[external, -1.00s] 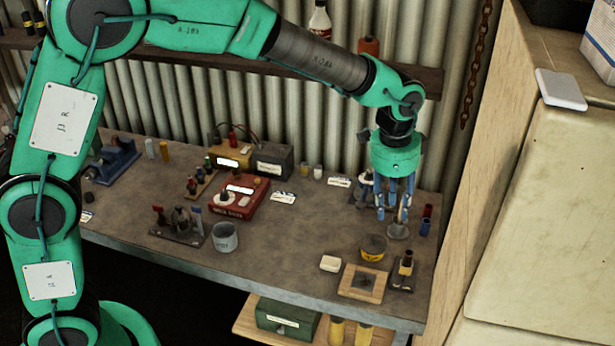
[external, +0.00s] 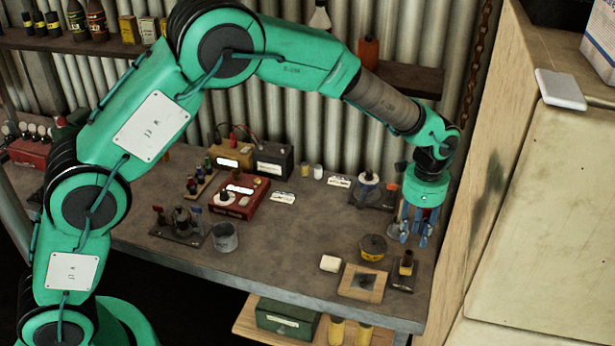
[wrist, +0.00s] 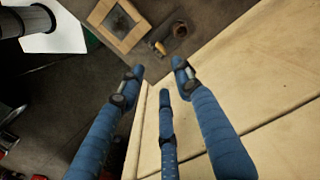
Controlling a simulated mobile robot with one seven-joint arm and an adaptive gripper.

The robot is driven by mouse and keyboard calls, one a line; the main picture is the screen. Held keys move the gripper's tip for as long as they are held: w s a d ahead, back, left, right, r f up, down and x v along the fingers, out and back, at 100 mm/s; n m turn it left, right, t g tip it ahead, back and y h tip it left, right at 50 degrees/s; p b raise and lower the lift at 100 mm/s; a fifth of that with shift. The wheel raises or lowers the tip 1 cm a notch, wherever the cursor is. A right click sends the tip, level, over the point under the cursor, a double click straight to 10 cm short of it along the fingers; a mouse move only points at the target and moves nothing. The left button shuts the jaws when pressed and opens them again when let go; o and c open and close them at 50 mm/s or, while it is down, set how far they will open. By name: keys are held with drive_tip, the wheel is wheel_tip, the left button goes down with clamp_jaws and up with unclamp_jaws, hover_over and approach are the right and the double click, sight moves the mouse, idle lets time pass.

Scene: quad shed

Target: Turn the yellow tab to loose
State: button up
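A small yellow tab (wrist: 160,48) shows in the wrist view on a dark plate beside a round brown knob (wrist: 179,30). In the external view this small fixture (external: 404,266) stands near the bench's front right corner; the tab is too small there to read its setting. My gripper (external: 413,238) has blue fingers and hangs pointing down just behind the fixture, close to the right-hand panel. In the wrist view my gripper (wrist: 158,78) has its fingers spread with nothing between them. The fixture lies beyond the fingertips, apart from them. No loose marking is legible.
A wooden frame (external: 346,283), a yellow tin (external: 373,253) and a white block (external: 330,263) lie left of the fixture. The pale wooden panel (external: 482,215) stands close on the right. The bench middle (external: 290,240) is clear.

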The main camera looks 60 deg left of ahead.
sight(406, 269)
drive_tip(key=shift+f, duration=0.1)
wheel_tip(406, 269, down, 14)
drive_tip(key=shift+r, duration=0.2)
idle(0.6)
clamp_jaws()
